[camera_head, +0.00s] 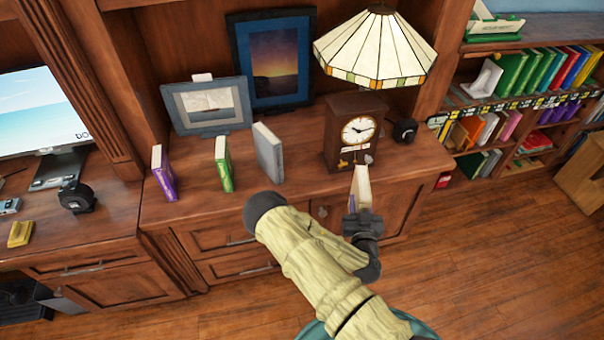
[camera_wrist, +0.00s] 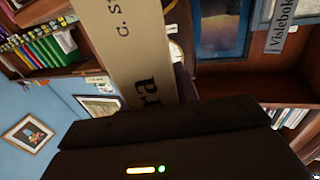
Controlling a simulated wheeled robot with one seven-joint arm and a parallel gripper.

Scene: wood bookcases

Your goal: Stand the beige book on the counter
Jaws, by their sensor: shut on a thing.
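The beige book (camera_head: 361,187) is in my gripper (camera_head: 360,212), just in front of the brown clock and near the counter's front edge. It looks roughly upright, with its lower end in the jaws. I cannot tell whether it touches the counter (camera_head: 303,150). In the wrist view the beige book (camera_wrist: 128,48) rises close up from the dark gripper body, with part of its dark lettering visible. The fingertips are hard to make out.
Purple (camera_head: 163,173), green (camera_head: 223,164) and grey (camera_head: 268,152) books stand on the counter to the left. The clock (camera_head: 352,132), the lamp (camera_head: 376,47) and a small black object (camera_head: 404,130) are behind. The counter's right end is mostly clear.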

